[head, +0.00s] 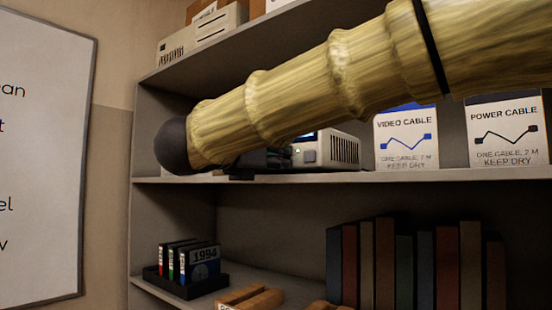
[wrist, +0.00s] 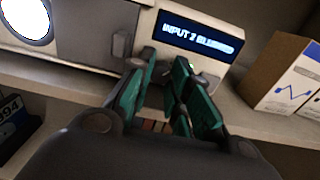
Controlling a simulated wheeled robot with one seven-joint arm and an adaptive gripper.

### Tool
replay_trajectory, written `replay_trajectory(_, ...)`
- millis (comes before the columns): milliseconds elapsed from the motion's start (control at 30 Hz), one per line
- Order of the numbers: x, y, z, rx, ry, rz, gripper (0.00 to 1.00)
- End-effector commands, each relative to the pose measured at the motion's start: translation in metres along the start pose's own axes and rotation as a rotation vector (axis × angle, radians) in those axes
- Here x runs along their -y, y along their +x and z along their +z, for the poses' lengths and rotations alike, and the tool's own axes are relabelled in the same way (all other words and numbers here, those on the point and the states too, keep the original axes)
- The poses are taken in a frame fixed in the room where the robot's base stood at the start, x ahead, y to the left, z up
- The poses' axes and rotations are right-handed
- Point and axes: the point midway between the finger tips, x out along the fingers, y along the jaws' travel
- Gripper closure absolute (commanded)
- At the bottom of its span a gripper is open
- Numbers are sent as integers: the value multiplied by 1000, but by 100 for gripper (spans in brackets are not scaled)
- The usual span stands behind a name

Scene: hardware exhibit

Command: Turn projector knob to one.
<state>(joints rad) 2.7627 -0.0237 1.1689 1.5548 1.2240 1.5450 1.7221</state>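The projector (head: 340,150) is a pale box with side vents on the middle shelf, partly hidden behind my arm in the head view. In the wrist view its front (wrist: 85,55) shows a bright round lens at the left and a lit blue display (wrist: 196,38). The display starts with "INPUT 2"; the rest is blurred. My gripper (wrist: 162,70) has two teal-padded fingers spread apart, with their tips close to the projector front below the display. A small green light shows beside the right finger. I cannot make out the knob clearly; the fingers may hide it.
A video cable box (head: 406,137) and a power cable box (head: 506,132) stand right of the projector. The lower shelf holds books (head: 400,265) and a black tray (head: 208,285) of labelled cases. A whiteboard (head: 40,150) hangs at the left.

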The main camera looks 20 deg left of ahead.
Motion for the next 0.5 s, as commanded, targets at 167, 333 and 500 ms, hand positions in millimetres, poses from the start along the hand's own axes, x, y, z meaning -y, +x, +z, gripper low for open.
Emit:
replay_trajectory(167,0,0,-1,0,-11,0,100)
replay_trajectory(333,0,0,-3,0,-89,0,100)
replay_trajectory(500,0,0,-3,-1,-189,0,100)
